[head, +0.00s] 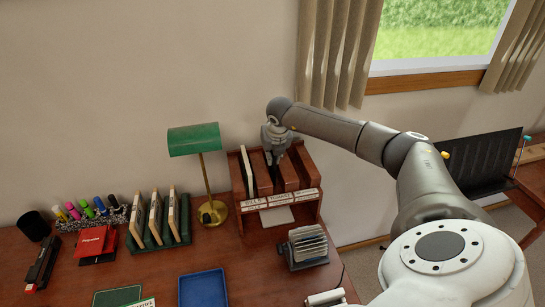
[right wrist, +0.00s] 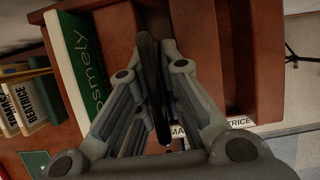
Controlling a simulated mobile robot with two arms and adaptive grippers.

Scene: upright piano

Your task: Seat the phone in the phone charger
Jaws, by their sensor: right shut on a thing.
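My right gripper (head: 276,138) reaches into a wooden sorter (head: 243,212) with upright slots, at the back of the desk. It points down and is shut on a thin dark slab (right wrist: 153,80), which looks like the phone seen edge-on. In the right wrist view the slab stands upright between the fingers, inside a slot of the sorter (right wrist: 204,50); its lower end is partly hidden. I cannot tell whether it touches the slot floor. I cannot make out the phone charger for certain in either view. My left gripper is not in view.
A white and green book (head: 246,172) stands in the sorter's left slot. Name labels (head: 280,200) run along its front. A green lamp (head: 194,140) stands to the left, with a rack of books (head: 158,220) beyond. A grey card file (head: 305,247) stands in front.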

